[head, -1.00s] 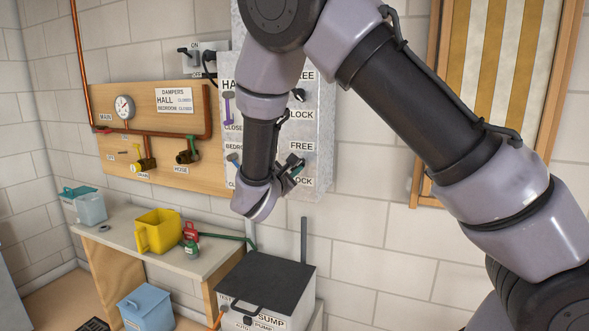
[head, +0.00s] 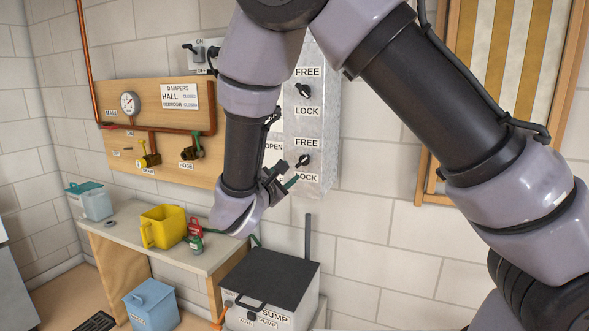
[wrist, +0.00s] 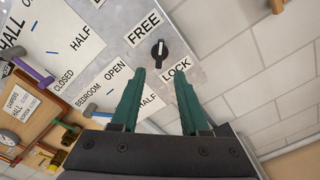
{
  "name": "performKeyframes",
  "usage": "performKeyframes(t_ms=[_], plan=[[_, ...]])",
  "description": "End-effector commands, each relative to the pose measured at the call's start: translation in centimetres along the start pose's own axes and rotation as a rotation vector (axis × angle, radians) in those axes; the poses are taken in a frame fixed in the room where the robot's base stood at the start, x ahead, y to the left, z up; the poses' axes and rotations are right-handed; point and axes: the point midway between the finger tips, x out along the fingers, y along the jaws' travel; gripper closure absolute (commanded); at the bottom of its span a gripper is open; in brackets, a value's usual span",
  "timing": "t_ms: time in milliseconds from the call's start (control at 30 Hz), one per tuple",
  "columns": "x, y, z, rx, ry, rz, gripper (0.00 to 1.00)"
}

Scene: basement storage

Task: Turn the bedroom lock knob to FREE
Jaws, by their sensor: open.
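The bedroom lock knob (head: 303,160) is the lower black knob on the grey metal panel, between a FREE label above and a LOCK label below. In the wrist view the knob (wrist: 159,50) stands just beyond my fingertips, with a white mark along its upper part. In the head view my gripper (head: 283,180) is below and left of the knob, partly covering the LOCK label.
Another FREE/LOCK knob (head: 303,90) is above on the panel. A purple lever (wrist: 33,72) and a blue-grey lever (wrist: 91,110) are on the panel's damper plates. The sump box (head: 270,275) stands below. A bench (head: 130,235) with containers is at left.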

Motion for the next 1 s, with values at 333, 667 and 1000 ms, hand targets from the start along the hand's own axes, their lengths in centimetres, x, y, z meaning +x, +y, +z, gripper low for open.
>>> performKeyframes(t_ms=[333,667,1000], plan=[[-2.6,0.0,0.0,0.0,0.0,-0.001,0.55],[-1.4,-0.7,1.3,0.026,-0.014,-0.059,0.55],[4.6,-11.9,15.9,0.438,-0.145,-0.776,0.55]])
